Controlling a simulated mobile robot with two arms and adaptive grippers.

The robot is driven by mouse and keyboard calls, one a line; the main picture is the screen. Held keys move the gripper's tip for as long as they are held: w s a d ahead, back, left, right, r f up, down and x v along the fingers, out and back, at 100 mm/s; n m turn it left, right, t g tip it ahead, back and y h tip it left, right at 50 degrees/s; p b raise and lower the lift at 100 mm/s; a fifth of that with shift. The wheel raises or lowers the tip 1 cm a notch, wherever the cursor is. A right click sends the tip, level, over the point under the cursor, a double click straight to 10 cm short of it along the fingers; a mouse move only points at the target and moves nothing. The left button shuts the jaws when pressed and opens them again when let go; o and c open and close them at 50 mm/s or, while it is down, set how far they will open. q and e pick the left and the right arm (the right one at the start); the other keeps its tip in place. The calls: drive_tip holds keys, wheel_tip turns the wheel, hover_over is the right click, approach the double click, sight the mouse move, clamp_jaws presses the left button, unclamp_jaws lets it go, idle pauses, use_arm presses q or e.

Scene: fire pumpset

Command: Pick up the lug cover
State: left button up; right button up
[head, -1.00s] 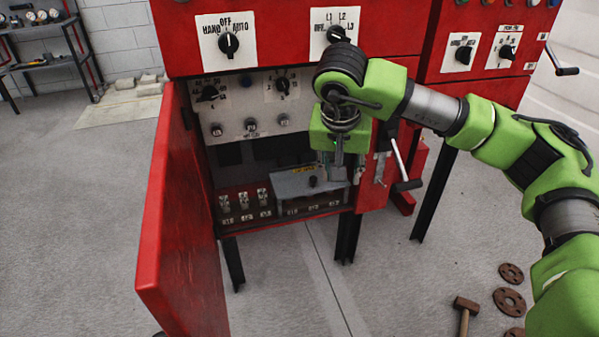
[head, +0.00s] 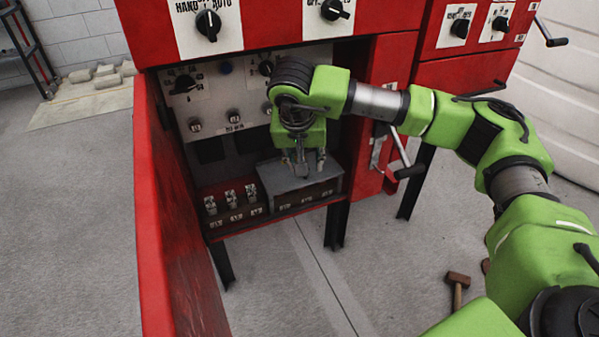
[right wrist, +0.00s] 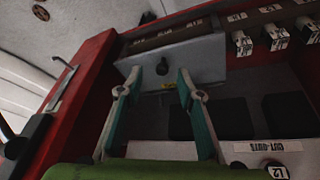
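The lug cover (head: 277,177) is a grey box-like cover in the lower right of the open red cabinet. In the right wrist view the lug cover (right wrist: 205,58) shows a flat grey face with a small dark knob (right wrist: 162,68). My right gripper (head: 303,169) is over the cover in the head view and hides part of it, including the knob. In the right wrist view my right gripper (right wrist: 160,73) is open, with one finger on each side of the knob. I cannot tell whether the fingers touch the cover. My left gripper is not in view.
The cabinet door (head: 172,225) stands open on the left. A crank handle (head: 408,165) sticks out at the cabinet's right. Several terminals (head: 230,200) line the cabinet floor left of the cover. A hammer (head: 457,284) lies on the floor.

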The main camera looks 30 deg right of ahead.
drive_tip(key=x, duration=0.2)
drive_tip(key=b+x, duration=0.1)
drive_tip(key=x, duration=0.2)
drive_tip(key=shift+w, duration=0.45)
clamp_jaws()
